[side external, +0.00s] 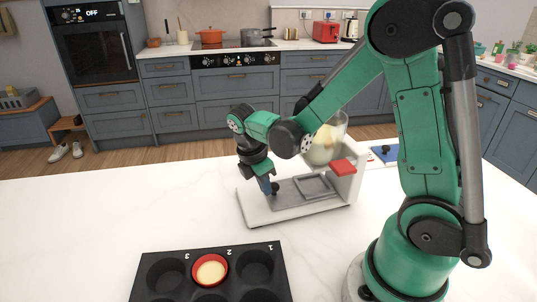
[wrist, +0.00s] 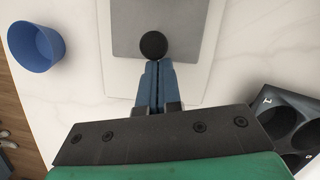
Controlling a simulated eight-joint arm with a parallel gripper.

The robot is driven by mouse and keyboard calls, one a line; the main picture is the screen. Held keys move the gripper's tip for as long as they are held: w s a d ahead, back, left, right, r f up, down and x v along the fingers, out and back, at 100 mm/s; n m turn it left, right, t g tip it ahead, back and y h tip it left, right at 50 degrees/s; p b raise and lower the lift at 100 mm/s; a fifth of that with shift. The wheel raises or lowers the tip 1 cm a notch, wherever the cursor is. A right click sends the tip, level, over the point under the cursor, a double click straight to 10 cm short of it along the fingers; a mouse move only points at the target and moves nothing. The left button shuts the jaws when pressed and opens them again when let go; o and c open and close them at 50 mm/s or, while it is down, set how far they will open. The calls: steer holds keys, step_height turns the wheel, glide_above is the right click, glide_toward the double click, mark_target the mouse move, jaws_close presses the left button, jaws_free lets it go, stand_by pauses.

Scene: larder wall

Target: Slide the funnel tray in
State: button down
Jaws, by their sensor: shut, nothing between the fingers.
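The funnel tray (side external: 290,196) is a flat grey tray with a raised rectangular frame, lying on the white base (side external: 262,217) of a dispenser. It carries a black ball knob (wrist: 153,45) at its near end in the wrist view. The dispenser has a clear hopper (side external: 325,145) with pale contents and a red block (side external: 343,167) on its side. My gripper (wrist: 156,64) is shut, its blue fingertips together right at the knob with nothing between them. In the side view my gripper (side external: 269,190) points down beside the knob at the tray's left end. Whether the fingertips touch the knob is unclear.
A black muffin tin (side external: 215,250) with numbered cups stands at the front, a red cup (side external: 210,271) in one. A blue cup (wrist: 34,46) stands left in the wrist view. A blue panel (side external: 386,153) lies behind the dispenser. The white counter is clear at left.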

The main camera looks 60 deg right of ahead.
steer(key=a, duration=0.1)
steer(key=w+a, duration=0.1)
steer(key=a, duration=0.2)
steer(key=shift+w+f, duration=0.4)
steer(key=s+d+v, duration=0.1)
steer(key=v, duration=0.9)
steer(key=shift+s+a+r+m+t+y, duration=0.15)
steer(key=shift+s+a+m+t+y, duration=0.45)
steer(key=shift+m+t, duration=1.2)
steer(key=shift+s+d+r+m+t+y, duration=0.25)
steer(key=shift+s+m+t, duration=0.7)
steer(key=shift+m, duration=1.65)
steer(key=shift+s+a+r+m+t+y, duration=0.1)
steer(key=shift+s+a+m+t+y, duration=0.5)
steer(key=shift+m+t, duration=1.2)
steer(key=shift+d+m+g, duration=0.1)
steer(key=shift+m+g, duration=0.3)
steer(key=shift+g, duration=0.05)
